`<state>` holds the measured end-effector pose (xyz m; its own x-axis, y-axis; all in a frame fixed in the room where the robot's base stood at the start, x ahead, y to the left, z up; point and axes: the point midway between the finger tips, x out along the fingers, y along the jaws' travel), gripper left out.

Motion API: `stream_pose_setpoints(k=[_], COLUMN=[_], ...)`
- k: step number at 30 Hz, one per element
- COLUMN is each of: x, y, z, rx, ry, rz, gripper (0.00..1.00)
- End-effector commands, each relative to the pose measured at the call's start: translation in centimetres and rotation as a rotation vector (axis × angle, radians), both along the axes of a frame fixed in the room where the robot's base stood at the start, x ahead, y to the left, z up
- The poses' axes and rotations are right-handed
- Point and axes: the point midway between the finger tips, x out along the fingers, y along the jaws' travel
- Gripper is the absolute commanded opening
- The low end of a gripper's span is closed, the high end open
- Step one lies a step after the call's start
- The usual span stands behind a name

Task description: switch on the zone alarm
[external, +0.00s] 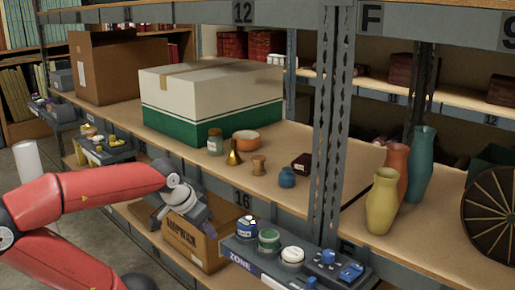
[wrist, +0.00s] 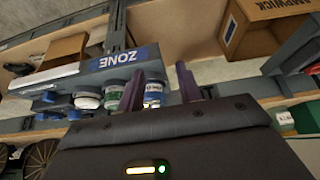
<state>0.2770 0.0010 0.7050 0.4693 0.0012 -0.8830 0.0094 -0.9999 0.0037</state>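A grey control box marked ZONE (external: 240,262) is on the front of the lower shelf in the external view. It carries a blue-and-white round control (external: 247,226), a green one (external: 268,239) and a white one (external: 292,256). The wrist view shows the box upside down, with its blue ZONE label (wrist: 125,58) and the blue-and-white (wrist: 153,94), green (wrist: 116,96) and white (wrist: 88,98) controls. In the external view my gripper (external: 198,215) is left of the box. Contact cannot be told.
A second grey box with blue knobs (external: 328,257) adjoins on the right. A cardboard box (external: 190,240) stands behind my gripper. The shelf above holds a brass bell (external: 234,155), small pots and vases (external: 382,200). A steel upright (external: 330,120) rises near the controls.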

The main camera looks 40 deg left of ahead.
Motion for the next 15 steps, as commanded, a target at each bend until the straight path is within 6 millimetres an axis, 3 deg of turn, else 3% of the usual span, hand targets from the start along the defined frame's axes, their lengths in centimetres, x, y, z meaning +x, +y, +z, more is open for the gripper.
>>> stream_pose_setpoints(k=[1,4,8,15], x=[0.3,1.5,3.9,8.3], y=[0.3,1.3,4.1,12.0], z=[0.5,1.9,4.9,10.1], rx=[-0.006,-0.032,-0.086,-0.188], ry=[0.007,0.038,0.105,0.247], rz=[0.018,0.091,0.261,0.667], gripper=[0.29,0.15,0.0,0.0])
